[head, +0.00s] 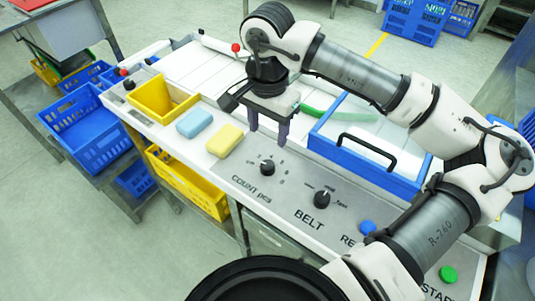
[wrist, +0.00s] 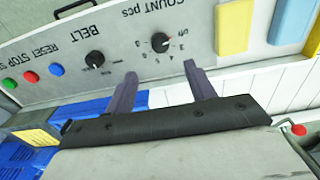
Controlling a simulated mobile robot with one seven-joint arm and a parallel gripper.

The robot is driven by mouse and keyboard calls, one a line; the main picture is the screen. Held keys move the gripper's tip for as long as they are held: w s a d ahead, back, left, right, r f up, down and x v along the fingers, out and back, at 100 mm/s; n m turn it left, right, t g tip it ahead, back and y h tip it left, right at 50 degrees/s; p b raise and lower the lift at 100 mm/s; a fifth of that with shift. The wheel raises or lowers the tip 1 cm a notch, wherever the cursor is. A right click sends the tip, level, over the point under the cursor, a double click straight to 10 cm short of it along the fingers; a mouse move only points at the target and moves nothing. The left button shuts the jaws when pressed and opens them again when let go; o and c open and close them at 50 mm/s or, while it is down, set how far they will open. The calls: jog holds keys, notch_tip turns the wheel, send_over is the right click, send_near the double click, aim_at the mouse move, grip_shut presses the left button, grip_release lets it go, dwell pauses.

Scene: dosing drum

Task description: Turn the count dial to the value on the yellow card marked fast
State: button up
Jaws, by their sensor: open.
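The count dial (head: 267,168) is a black knob on the grey panel (head: 300,192), above the lettering "COUNT pcs". It also shows in the wrist view (wrist: 160,42), ringed by small numbers and a mark that looks like "OFF". The exact pointer setting is too small to read surely. My gripper (head: 269,138) is open and empty, pointing down above and just behind the dial. In the wrist view its two purple fingers (wrist: 161,74) are spread, apart from the dial. I cannot make out a yellow card marked fast in either view.
A black belt knob (head: 322,199) sits right of the count dial. A blue button (head: 368,227) and green button (head: 448,273) lie farther right. Yellow (head: 225,140) and blue (head: 194,122) blocks lie left. A blue-framed cover with a black handle (head: 368,147) stands behind the panel.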

aim_at(267, 164)
notch_tip(267, 164, down, 11)
jog(key=shift+f+p, duration=0.2)
jog(key=shift+p, duration=0.9)
jog(key=shift+c, duration=0.4)
jog(key=c, duration=0.9)
jog(key=shift+b, duration=0.3)
jog(key=shift+f+b, duration=0.15)
jog(key=shift+b, duration=0.2)
